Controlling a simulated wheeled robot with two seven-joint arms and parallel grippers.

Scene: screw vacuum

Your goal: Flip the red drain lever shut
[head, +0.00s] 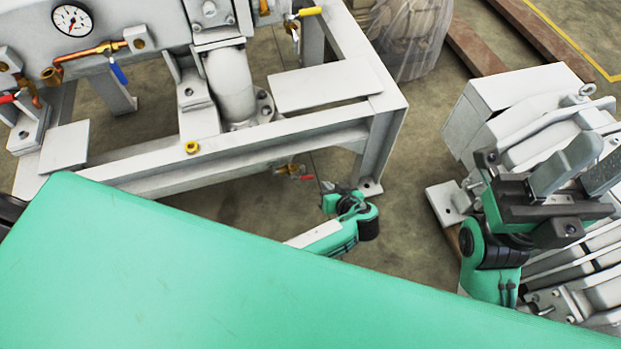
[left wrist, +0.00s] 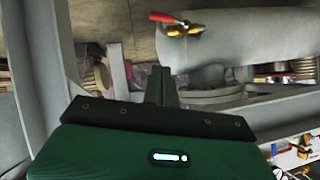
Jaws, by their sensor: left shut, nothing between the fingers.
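The red drain lever (head: 306,177) sits on a small brass valve (head: 287,169) low under the grey frame in the head view. In the left wrist view the red lever (left wrist: 164,17) shows at the top, pointing left from the brass body (left wrist: 187,29). My left gripper (head: 327,187) is just right of and below the lever in the head view, partly hidden by its own wrist. In the left wrist view its fingers (left wrist: 160,78) are shut and empty, apart from the lever. My right gripper (head: 585,170) is at the right, its fingers apart and empty.
The grey frame (head: 388,130) stands around and above the valve, with a leg close to my left gripper. A pressure gauge (head: 72,20), a blue lever (head: 118,71) and a yellow lever (head: 310,11) are higher up. Grey machinery (head: 510,95) stands at the right. Floor between is clear.

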